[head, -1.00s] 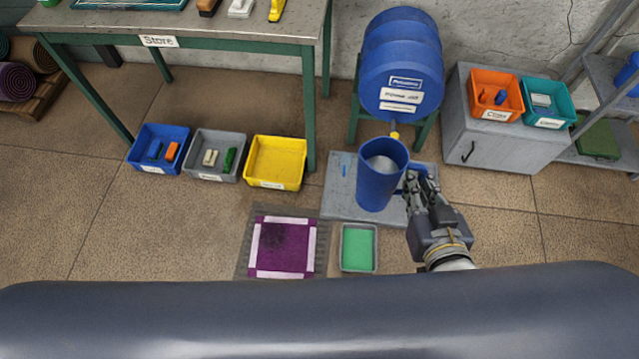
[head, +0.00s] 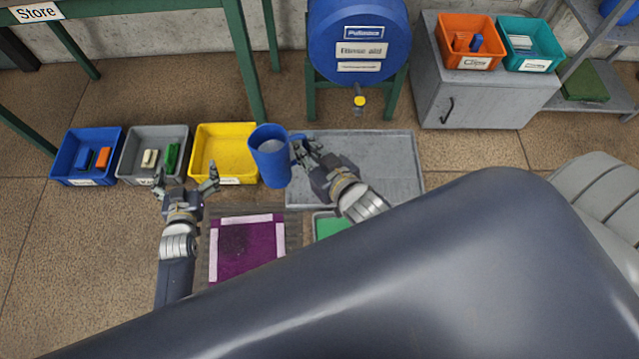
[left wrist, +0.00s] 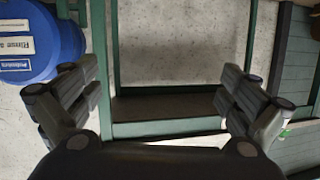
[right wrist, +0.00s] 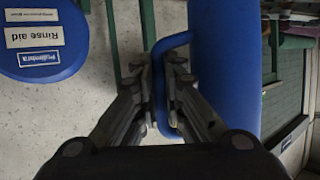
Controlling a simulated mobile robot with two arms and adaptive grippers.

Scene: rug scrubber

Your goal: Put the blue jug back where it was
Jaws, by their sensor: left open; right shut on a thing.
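The blue jug (head: 270,160) is a tall open cylinder with pale contents at its mouth. My right gripper (head: 303,150) is shut on its handle, at the jug's right side. In the right wrist view the fingers (right wrist: 172,85) close on the blue handle (right wrist: 172,42), with the jug body (right wrist: 228,70) to the right. The jug looks upright, in front of the yellow bin and the grey tray's left edge; its height above the floor is unclear. My left gripper (head: 187,178) is open and empty near the grey bin, and shows open in the left wrist view (left wrist: 165,95).
Blue (head: 68,160), grey (head: 133,160) and yellow (head: 205,150) bins stand in a row. The grey tray (head: 385,165) is bare below the blue barrel (head: 358,30) and its yellow tap (head: 360,101). A purple rug (head: 245,262) and green-filled tray (head: 328,226) lie in front.

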